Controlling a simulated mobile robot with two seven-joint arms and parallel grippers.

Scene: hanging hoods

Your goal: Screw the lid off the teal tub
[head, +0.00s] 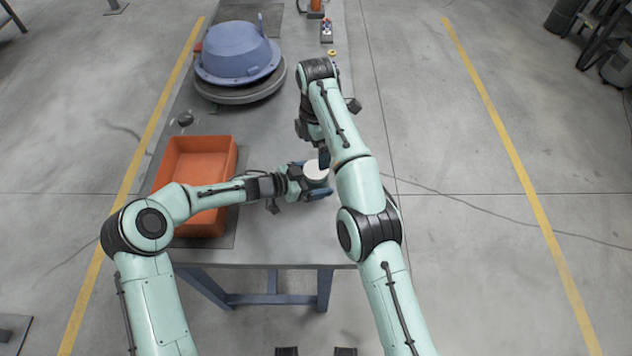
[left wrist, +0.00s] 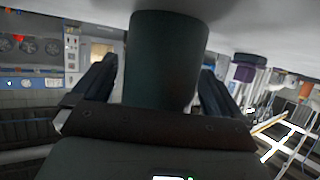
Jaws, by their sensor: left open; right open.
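The teal tub (left wrist: 167,60) stands between the two fingers of my left gripper (left wrist: 160,85) in the left wrist view, looking dark there. The left fingers are open, with a visible gap on the tub's left side; contact on its right side is unclear. In the head view its pale round lid (head: 316,171) shows near the table's right edge, with my left gripper (head: 309,181) low around the tub. My right gripper (head: 314,148) is open just beyond the lid, partly hidden by its own arm. I cannot tell whether it touches the lid.
An orange bin (head: 204,225) stands left of the tub, under my left forearm. A blue hood (head: 238,52) rests on a round grey base (head: 242,95) farther back. The grey table (head: 270,235) has bare room in front of the tub. Small items stand at the back.

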